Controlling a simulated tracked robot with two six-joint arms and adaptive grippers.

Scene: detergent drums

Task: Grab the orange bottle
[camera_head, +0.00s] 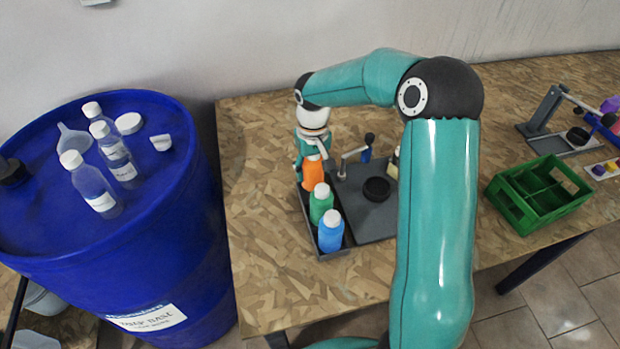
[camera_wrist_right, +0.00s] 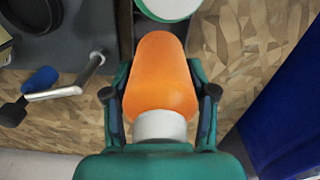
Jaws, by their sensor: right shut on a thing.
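The orange bottle (camera_head: 313,174) stands at the far end of a row of bottles in a dark tray (camera_head: 341,251) on the wooden table. My right gripper (camera_head: 311,150) is over it from the far side, its fingers around its upper part. In the right wrist view the orange bottle (camera_wrist_right: 162,75) fills the middle, its pale cap towards me. The fingers of my right gripper (camera_wrist_right: 161,100) are shut on it, one on each side. My left gripper is not in view.
A green bottle (camera_head: 321,203) and a blue bottle (camera_head: 331,232) stand in the same tray. A station with a black disc (camera_head: 376,189) and a metal lever is to the right. A green crate (camera_head: 540,195) is farther right. A blue drum (camera_head: 110,240) with clear bottles stands left.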

